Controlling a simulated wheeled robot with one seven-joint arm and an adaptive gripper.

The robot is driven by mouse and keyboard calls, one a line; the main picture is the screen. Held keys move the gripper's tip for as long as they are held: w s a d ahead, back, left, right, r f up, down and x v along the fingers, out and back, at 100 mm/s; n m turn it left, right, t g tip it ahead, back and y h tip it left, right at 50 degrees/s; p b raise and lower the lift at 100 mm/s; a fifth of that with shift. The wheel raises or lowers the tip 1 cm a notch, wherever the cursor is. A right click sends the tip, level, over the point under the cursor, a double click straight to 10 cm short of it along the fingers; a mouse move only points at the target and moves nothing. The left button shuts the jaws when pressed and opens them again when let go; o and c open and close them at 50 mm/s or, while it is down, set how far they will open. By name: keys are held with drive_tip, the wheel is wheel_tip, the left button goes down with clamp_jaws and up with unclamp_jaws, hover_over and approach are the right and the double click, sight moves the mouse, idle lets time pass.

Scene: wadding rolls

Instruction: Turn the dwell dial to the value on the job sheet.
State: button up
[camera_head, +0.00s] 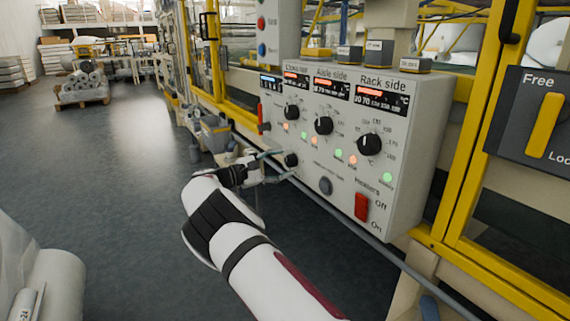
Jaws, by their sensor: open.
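A grey control box (402,205) carries three larger black dials: a left dial (291,112), a middle dial (323,125) under "Aisle side" and a right dial (369,144) under "Rack side". A smaller black knob (291,160) sits low on the left. I cannot read a dwell label, so I cannot tell for certain which is the dwell dial. My gripper (283,162) is open, its two fingers reaching toward the small knob, one above and one below. Contact cannot be told. No job sheet can be made out.
A red heater switch (361,207) and a round grey button (326,186) sit low on the box. A grey rail (340,220) runs below it. Yellow frame posts (470,130) stand at right, beside a "Free" lever panel (535,115). The floor at left (110,190) is open.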

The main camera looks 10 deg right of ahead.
drive_tip(key=v, duration=1)
